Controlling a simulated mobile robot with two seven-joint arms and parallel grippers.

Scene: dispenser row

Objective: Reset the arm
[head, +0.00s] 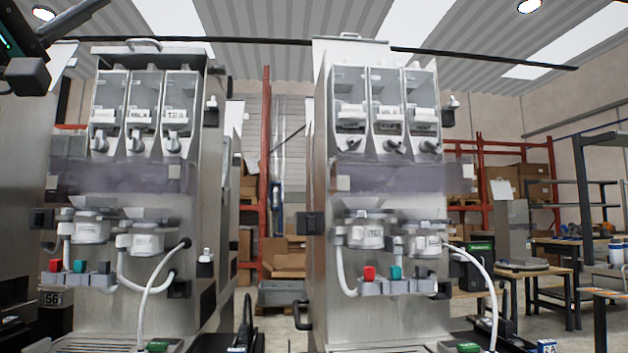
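My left gripper (90,24) is at the top left corner, raised high in front of the left dispenser machine (150,245). My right gripper is not in view. The right dispenser machine (375,305) stands right of centre, apart from the left one. Each machine has three clear hoppers on top, funnels with white cups below, and a row of coloured buttons.
White hoses hang from both machines. A dark handle (302,315) sticks out from the right machine's left side. Orange racks (265,180) with cardboard boxes stand behind. Workbenches (545,270) stand at the right. A narrow gap lies between the machines.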

